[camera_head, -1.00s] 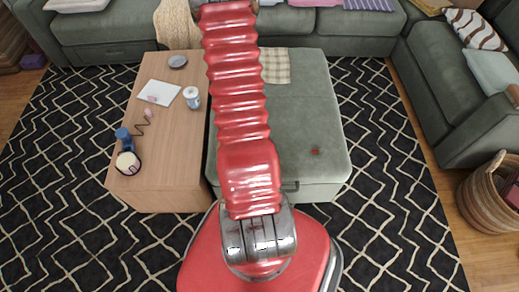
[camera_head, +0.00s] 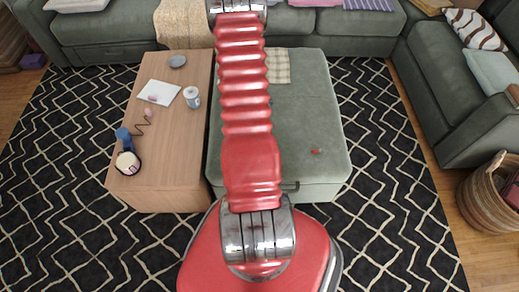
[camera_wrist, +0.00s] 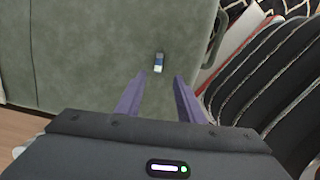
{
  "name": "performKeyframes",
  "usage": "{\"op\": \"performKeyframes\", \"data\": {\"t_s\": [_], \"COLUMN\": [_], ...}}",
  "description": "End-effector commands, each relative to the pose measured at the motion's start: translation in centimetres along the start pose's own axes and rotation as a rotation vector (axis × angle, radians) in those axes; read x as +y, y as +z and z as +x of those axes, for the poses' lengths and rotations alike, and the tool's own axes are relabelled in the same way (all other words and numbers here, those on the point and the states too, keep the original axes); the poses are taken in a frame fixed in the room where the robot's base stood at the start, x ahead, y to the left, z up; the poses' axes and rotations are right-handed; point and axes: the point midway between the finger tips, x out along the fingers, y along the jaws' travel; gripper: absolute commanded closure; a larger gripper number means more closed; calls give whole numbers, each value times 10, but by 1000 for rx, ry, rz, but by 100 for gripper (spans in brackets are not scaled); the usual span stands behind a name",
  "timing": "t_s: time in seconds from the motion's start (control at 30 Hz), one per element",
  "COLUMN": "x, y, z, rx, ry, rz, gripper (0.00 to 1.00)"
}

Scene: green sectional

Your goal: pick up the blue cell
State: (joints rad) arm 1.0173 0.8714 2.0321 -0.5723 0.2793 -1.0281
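The blue cell (camera_wrist: 159,63) is a small cylinder with a blue part and a pale end. It lies on the grey-green ottoman (camera_wrist: 85,60) in the wrist view. My gripper (camera_wrist: 160,75) is open, with two purple fingers spread apart and nothing held between them. The cell shows just beyond the fingertips, about centred between them. I cannot tell the height of the fingers above the ottoman. In the head view I cannot make out the cell or my gripper; my red arm covers part of the ottoman (camera_head: 310,110).
A small red object (camera_head: 316,151) lies on the ottoman right of my arm. A wooden table (camera_head: 165,150) at left holds a white can (camera_head: 192,97), a grey bowl (camera_head: 177,61), paper and a blue item (camera_head: 123,135). A wicker basket (camera_head: 485,195) stands at right.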

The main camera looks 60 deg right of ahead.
Motion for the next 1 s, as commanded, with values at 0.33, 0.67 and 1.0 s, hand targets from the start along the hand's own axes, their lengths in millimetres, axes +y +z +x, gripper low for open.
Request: {"op": "performKeyframes", "data": {"t_s": [0.33,0.67,1.0], "x": [0,0,1], "y": [0,0,0], "z": [41,58,61], "rx": [-1,0,0], "ry": [-1,1,0], "rz": [-1,0,1], "gripper": [65,65,65]}}
